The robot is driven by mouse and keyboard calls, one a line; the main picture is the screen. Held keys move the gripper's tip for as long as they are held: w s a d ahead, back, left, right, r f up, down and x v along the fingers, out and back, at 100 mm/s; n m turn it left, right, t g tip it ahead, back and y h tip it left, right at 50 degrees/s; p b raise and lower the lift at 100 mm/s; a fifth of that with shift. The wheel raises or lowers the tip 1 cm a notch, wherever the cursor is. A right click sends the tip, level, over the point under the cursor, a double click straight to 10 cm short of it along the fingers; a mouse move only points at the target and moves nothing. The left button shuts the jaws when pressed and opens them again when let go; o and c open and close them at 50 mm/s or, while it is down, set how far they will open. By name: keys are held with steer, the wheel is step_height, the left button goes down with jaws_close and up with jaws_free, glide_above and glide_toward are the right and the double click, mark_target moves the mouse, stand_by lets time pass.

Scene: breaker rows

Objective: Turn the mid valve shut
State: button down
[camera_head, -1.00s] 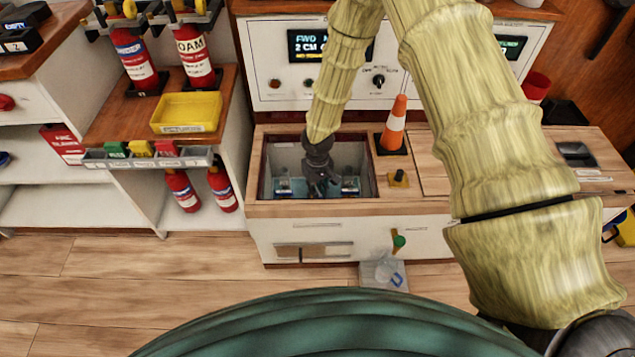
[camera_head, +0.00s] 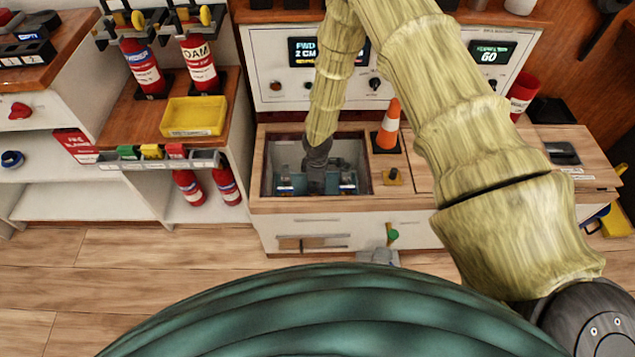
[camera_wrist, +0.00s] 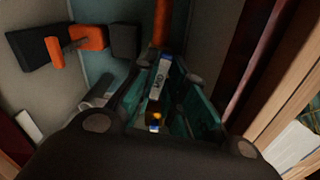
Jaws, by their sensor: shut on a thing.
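My gripper (camera_head: 316,186) reaches down into the recessed well (camera_head: 265,178) in the wooden-topped bench. In the wrist view, its dark fingers with teal inner pads (camera_wrist: 168,75) close around the mid valve, whose white-and-blue label plate (camera_wrist: 160,82) shows between them. The label's lettering is too small to read surely. An orange bar (camera_wrist: 161,25) shows just beyond the fingertips. Another valve with an orange handle (camera_wrist: 90,38) and dark ends is at the upper left of the wrist view, apart from my gripper. In the head view my gripper hides the middle of the well.
A control panel (camera_head: 262,60) rises behind. A yellow tray (camera_head: 194,117) and extinguishers are on the left.

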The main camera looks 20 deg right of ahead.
steer(key=shift+d+n+p, duration=0.1)
steer(key=shift+n+p, duration=0.35)
steer(key=shift+n, duration=0.65)
steer(key=c, duration=1.5)
jaws_free()
step_height(320, 180, up, 12)
steer(key=shift+r, duration=0.1)
